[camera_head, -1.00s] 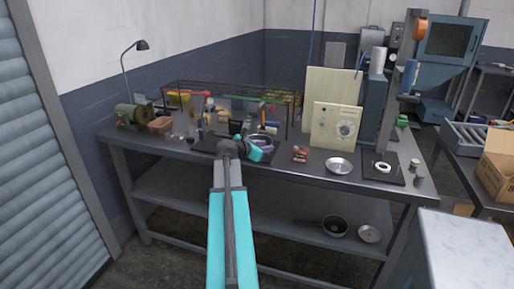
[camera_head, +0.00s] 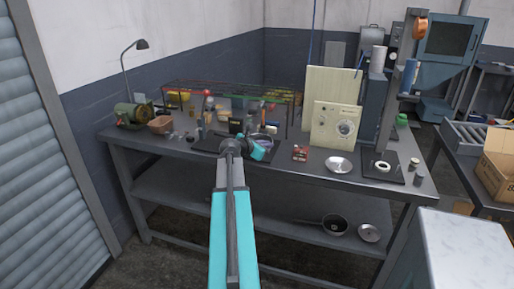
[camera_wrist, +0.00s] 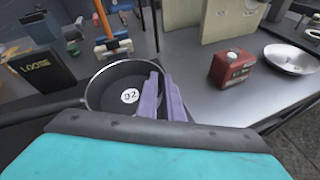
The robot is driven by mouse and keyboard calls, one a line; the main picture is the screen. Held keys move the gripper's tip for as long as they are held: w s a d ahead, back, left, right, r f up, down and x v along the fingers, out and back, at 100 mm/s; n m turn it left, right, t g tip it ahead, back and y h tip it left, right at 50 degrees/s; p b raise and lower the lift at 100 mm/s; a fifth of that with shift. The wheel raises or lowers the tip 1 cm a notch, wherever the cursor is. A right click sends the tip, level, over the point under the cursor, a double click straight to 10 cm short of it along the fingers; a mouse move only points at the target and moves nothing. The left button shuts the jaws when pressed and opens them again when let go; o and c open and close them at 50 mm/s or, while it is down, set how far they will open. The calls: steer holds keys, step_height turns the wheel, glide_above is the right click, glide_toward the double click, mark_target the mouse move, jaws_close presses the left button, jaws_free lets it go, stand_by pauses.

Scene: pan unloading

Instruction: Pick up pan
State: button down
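A dark round pan (camera_wrist: 110,80) with a white label inside sits on the bench in the wrist view. Its dark handle (camera_wrist: 45,112) runs off to the lower left. My gripper (camera_wrist: 163,78) has its two purple fingers at the pan's right wall, one on the inner side and one on the outer side. A narrow gap shows between the fingers; whether they press on the wall is unclear. In the head view, my gripper (camera_head: 265,141) is over the middle of the bench, and my arm hides most of the pan there.
A second pan (camera_head: 334,224) lies on the lower shelf. Bench space in front of the can is bare.

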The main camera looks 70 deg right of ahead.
stand_by(0.6)
steer(key=shift+r, duration=1.8)
steer(key=s+a+b, duration=0.4)
steer(key=s+a, duration=0.1)
steer(key=a, duration=0.4)
steer(key=shift+s+a+r, duration=0.2)
steer(key=shift+a+r, duration=0.1)
steer(key=b, duration=0.3)
steer(key=shift+s+a, duration=0.2)
steer(key=shift+a, duration=0.15)
steer(key=a+b, duration=0.1)
steer(key=b, duration=0.1)
steer(key=s+a+b, duration=0.1)
steer(key=b, duration=0.2)
steer(key=s+a+b, duration=0.1)
steer(key=b, duration=0.2)
steer(key=shift+a+r, duration=0.3)
steer(key=shift+r, duration=0.05)
